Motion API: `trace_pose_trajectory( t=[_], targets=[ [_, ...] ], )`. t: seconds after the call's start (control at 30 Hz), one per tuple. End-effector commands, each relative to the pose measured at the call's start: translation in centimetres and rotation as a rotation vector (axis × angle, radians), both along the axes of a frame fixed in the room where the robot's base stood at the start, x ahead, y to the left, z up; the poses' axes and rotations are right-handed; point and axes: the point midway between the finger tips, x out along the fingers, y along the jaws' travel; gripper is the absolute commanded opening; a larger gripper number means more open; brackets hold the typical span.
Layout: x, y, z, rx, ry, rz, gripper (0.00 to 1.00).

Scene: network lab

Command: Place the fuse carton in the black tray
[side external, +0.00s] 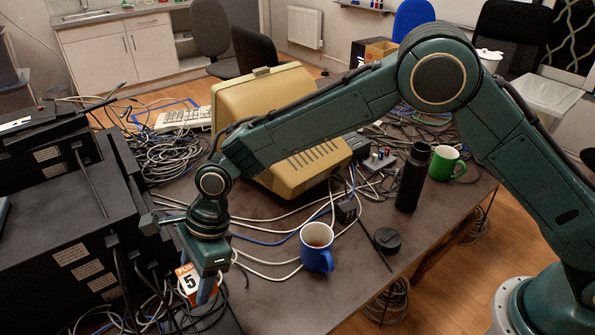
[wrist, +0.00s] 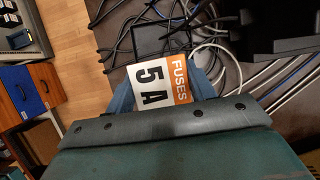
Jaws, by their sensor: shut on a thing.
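The fuse carton (side external: 187,281) is a small white and orange box marked "5". In the wrist view the carton (wrist: 152,84) reads "FUSES 5 A" and sits between two blue fingers. My gripper (side external: 203,289) points down and is shut on the carton, at the near left of the table beside the black equipment. A dark, flat, square-edged thing (wrist: 162,38) lies beyond the carton in the wrist view among cables; it looks like the black tray, but I cannot be sure. In the side view a dark edge shows low beside my gripper, mostly hidden and cut off.
Stacked black equipment (side external: 60,215) stands close on the left. Loose cables (side external: 165,155) run around my gripper. A blue mug (side external: 317,248), black bottle (side external: 412,178), green mug (side external: 446,162) and beige monitor (side external: 275,110) stand on the table. Bare tabletop (side external: 300,305) lies at the front.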

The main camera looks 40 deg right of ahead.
Motion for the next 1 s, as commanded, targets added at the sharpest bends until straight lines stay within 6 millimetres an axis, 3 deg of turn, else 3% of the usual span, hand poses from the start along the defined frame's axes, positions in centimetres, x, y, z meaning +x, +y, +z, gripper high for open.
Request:
trace_pose_trajectory(
  t=[0.4, 0.83, 1.0],
  targets=[
    [0.0, 0.0, -7.5, 0.000, 0.001, 0.000, 0.29],
    [0.0, 0.0, -9.1, 0.001, 0.000, 0.001, 0.29],
    [0.0, 0.0, -10.8, -0.001, 0.001, 0.002, 0.29]
  ],
)
